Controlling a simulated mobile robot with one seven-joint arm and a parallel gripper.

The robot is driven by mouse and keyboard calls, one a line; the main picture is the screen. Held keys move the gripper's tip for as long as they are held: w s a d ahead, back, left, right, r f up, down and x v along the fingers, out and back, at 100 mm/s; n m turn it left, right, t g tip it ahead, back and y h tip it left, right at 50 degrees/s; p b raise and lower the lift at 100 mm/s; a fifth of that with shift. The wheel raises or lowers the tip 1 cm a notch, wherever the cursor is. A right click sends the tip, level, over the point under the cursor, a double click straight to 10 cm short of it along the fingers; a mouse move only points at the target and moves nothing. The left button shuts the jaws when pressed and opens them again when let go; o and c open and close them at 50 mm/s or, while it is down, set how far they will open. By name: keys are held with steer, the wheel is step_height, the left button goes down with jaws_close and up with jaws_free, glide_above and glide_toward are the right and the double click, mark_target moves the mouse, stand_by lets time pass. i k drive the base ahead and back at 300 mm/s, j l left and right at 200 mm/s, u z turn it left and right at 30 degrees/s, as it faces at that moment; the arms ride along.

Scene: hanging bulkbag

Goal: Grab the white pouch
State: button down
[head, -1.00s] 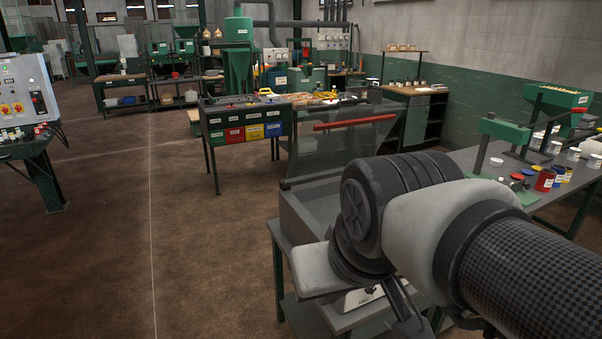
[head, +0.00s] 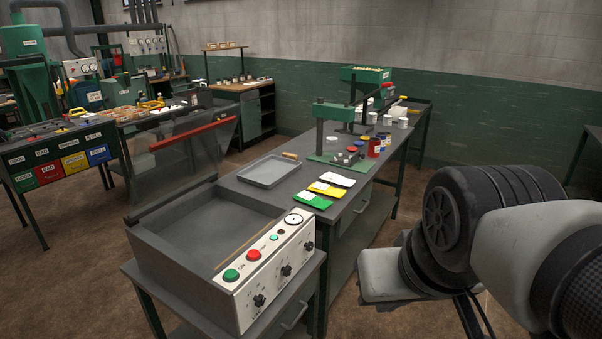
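The white pouch (head: 337,176) lies flat on the grey workbench (head: 362,205) in the head view. It is the farthest in a row of three pouches, beyond a yellow one (head: 327,190) and a green one (head: 312,200) nearest me. All three have white parts on them. My arm reaches in from the right, in front of the bench and apart from the pouches. Thin dark parts under my wrist, at the lower edge, may belong to my gripper (head: 468,313). Its fingertips are hidden or cut off, so I cannot tell its opening.
A grey tray (head: 268,171) lies left of the pouches, and a green press (head: 338,133) stands behind them. Jars (head: 374,147) stand at the press's right. A sealing machine (head: 203,240) with a raised clear lid fills the front left. Floor is free right of the bench.

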mark_target(336, 179)
steer(key=z, duration=0.15)
steer(key=u, duration=0.45)
steer(key=i+l+u, duration=0.4)
steer(key=l+u, duration=0.15)
steer(key=i+l+u, duration=0.25)
steer(key=l, duration=0.15)
steer(key=i+l+u, duration=0.1)
steer(key=l, duration=0.25)
steer(key=i+l+u, duration=0.1)
steer(key=l, duration=0.25)
steer(key=l+u, duration=0.1)
steer(key=l, duration=0.3)
steer(key=i+l, duration=0.1)
steer(key=l, duration=0.3)
steer(key=i+l, duration=0.1)
steer(key=l, duration=0.3)
steer(key=i+l, duration=0.15)
steer(key=l, duration=0.25)
steer(key=i+l, duration=0.1)
steer(key=l, duration=0.3)
steer(key=i+l, duration=0.1)
steer(key=l, duration=0.3)
steer(key=i+l, duration=0.1)
steer(key=l, duration=0.35)
steer(key=j+u, duration=0.05)
